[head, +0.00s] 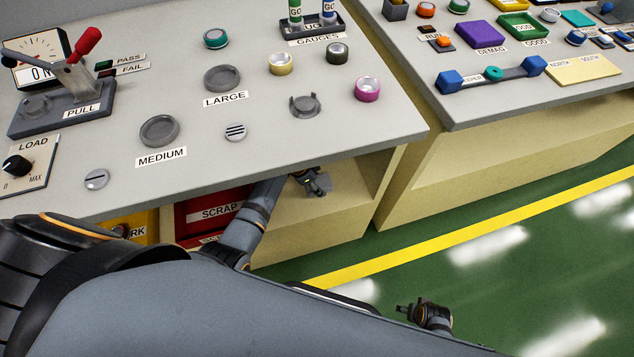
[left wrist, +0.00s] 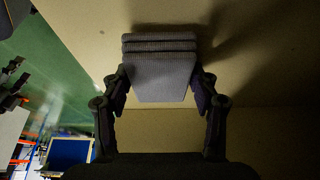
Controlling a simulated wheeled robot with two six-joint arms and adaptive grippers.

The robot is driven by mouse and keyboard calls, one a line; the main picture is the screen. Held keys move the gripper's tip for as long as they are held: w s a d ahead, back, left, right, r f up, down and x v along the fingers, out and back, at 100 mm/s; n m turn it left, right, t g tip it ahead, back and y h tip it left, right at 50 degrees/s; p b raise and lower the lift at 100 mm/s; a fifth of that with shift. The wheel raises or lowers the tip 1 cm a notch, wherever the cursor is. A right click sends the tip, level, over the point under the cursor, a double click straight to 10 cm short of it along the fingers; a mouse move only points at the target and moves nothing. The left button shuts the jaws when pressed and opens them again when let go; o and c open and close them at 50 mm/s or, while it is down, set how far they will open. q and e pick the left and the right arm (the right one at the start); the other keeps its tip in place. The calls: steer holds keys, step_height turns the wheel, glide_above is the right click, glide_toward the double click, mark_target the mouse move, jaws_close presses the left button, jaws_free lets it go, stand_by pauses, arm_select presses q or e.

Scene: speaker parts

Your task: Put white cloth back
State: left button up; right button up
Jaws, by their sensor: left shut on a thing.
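My left gripper (head: 318,184) is inside the open space under the near bench. In the left wrist view it is shut on the folded cloth (left wrist: 160,75), with one finger on each side. The cloth looks grey in the dim light there and shows a stacked, folded edge. It is close to the pale compartment surface; I cannot tell whether it touches it. In the head view the cloth is too small to make out clearly. My right gripper (head: 427,314) hangs low over the green floor, away from the bench; its fingers are too small to read.
The compartment (head: 330,218) has pale walls, and the near bench top (head: 330,130) is above it. A red SCRAP bin (head: 205,208) and a yellow bin (head: 142,229) stand left of my left forearm. A second bench (head: 470,95) is to the right. The floor in front is clear.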

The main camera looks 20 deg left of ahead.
arm_select(q)
steer(key=shift+r, duration=0.1)
arm_select(e)
steer(key=shift+d, duration=0.1)
arm_select(q)
steer(key=shift+f, duration=0.5)
steer(key=o, duration=1.5)
steer(key=shift+c, duration=0.2)
arm_select(e)
steer(key=shift+w+r, duration=0.15)
steer(key=shift+r, duration=0.15)
arm_select(q)
steer(key=shift+b, duration=0.3)
arm_select(e)
steer(key=shift+f, duration=0.1)
